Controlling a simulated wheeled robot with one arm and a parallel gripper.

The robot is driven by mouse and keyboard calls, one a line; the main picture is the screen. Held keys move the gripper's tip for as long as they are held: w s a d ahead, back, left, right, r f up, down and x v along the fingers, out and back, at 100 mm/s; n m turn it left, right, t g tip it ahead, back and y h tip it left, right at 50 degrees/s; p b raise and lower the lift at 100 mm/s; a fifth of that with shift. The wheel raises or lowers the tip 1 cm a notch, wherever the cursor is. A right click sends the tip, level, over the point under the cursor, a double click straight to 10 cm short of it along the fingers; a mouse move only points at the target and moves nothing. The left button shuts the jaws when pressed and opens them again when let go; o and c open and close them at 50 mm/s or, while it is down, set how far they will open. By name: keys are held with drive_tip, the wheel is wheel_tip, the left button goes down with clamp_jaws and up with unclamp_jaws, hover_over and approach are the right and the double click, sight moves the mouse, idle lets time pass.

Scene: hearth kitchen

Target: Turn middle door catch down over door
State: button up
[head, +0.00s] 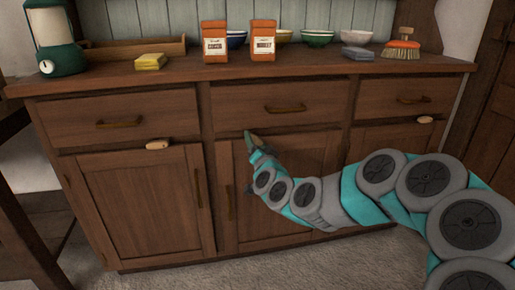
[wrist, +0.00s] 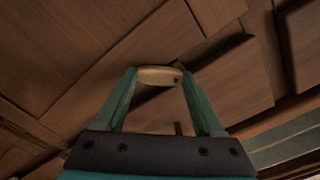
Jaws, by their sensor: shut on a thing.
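My gripper (head: 251,140) is at the top left of the middle door (head: 283,190), just under the middle drawer, in the head view. In the wrist view its two green fingers are shut on the middle door catch (wrist: 157,76), a small pale wooden piece lying across between the fingertips. A dark spot shows near its right end. In the head view my gripper hides this catch, and I cannot tell how far it is turned. The middle door looks closed.
Similar catches sit above the left door (head: 158,145) and right door (head: 425,119), both lying sideways. Drawer handles (head: 286,108) and the left door's handle (head: 197,188) stick out nearby. The counter (head: 190,73) above holds boxes, bowls, sponges, a brush and a lantern.

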drive_tip(key=shift+s+a+f+m+b, duration=0.1)
drive_tip(key=shift+a+m+b, duration=0.15)
drive_tip(key=shift+m+b, duration=0.95)
drive_tip(key=shift+a+f+m+b, duration=0.15)
drive_tip(key=shift+a+m+b, duration=0.1)
drive_tip(key=shift+m, duration=1.75)
drive_tip(key=shift+s+a+f+m+b, duration=0.15)
drive_tip(key=shift+m+b, duration=0.6)
drive_tip(key=shift+m, duration=0.85)
drive_tip(key=shift+w, duration=0.1)
drive_tip(key=o, duration=1.4)
drive_tip(key=shift+r, duration=0.1)
drive_tip(key=v, duration=0.8)
drive_tip(key=shift+a, duration=0.1)
